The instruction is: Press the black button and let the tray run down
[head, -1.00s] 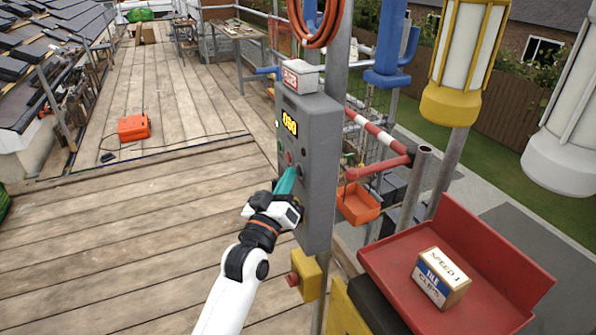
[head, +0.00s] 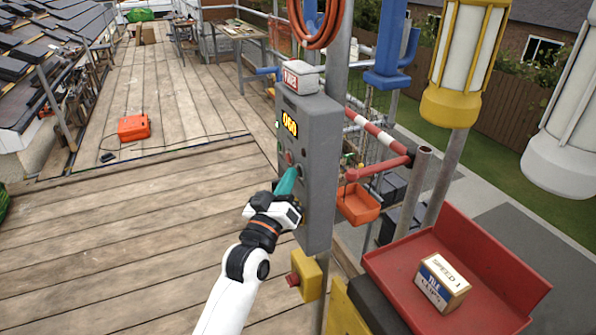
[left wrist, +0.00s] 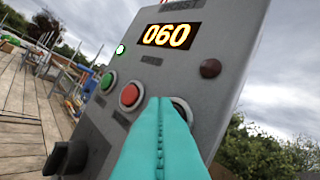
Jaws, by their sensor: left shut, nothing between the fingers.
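A grey control box (head: 318,130) stands on a post, its display (left wrist: 167,35) reading 060. The left wrist view shows a green button (left wrist: 108,81) and a red button (left wrist: 130,96). The red tray (head: 478,250) at the right holds a tile clips box (head: 441,282).
A yellow box with a red button (head: 306,278) sits low on the post. A red-and-white bar (head: 376,131) and an orange bin (head: 358,203) are behind the control box. A dark knob (left wrist: 68,158) projects at its lower left. The plank deck (head: 120,230) at left is mostly clear.

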